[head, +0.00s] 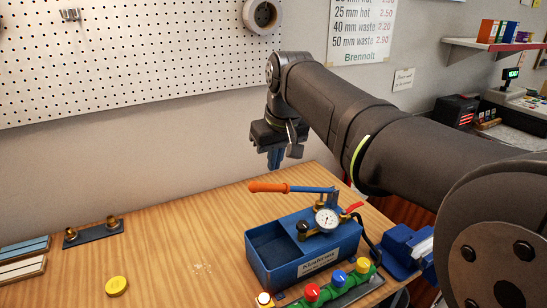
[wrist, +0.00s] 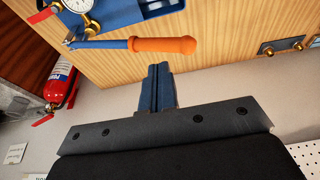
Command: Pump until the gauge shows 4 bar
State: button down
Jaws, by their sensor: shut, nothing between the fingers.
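The blue test pump (head: 305,250) stands on the wooden workbench in the head view, with an open tank at its left. Its lever has an orange grip (head: 268,187) and lies about level above the tank. The round white gauge (head: 327,219) sits at the pump's right; its reading is too small to make out. My gripper (head: 275,158) is above and behind the grip, apart from it, with its fingers shut and empty. In the wrist view the shut fingers (wrist: 160,72) point toward the orange grip (wrist: 165,45), with a small gap between.
A manifold with red, blue and yellow knobs (head: 338,278) lies in front of the pump. A yellow roll (head: 117,286) and a plate with brass fittings (head: 93,232) are at the left. A fire extinguisher (wrist: 61,80) shows in the wrist view.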

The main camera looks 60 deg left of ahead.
jog(key=shift+s+x, duration=0.15)
jog(key=shift+x, duration=0.85)
jog(key=shift+s+x, duration=0.1)
jog(key=shift+x, duration=0.9)
jog(key=shift+a, duration=0.15)
dwell(0.5)
notch_tip(320, 180, down, 12)
jog(key=s, duration=0.2)
notch_tip(320, 180, up, 12)
jog(key=w, duration=0.2)
jog(key=shift+r, duration=0.15)
dwell(0.4)
dwell(2.1)
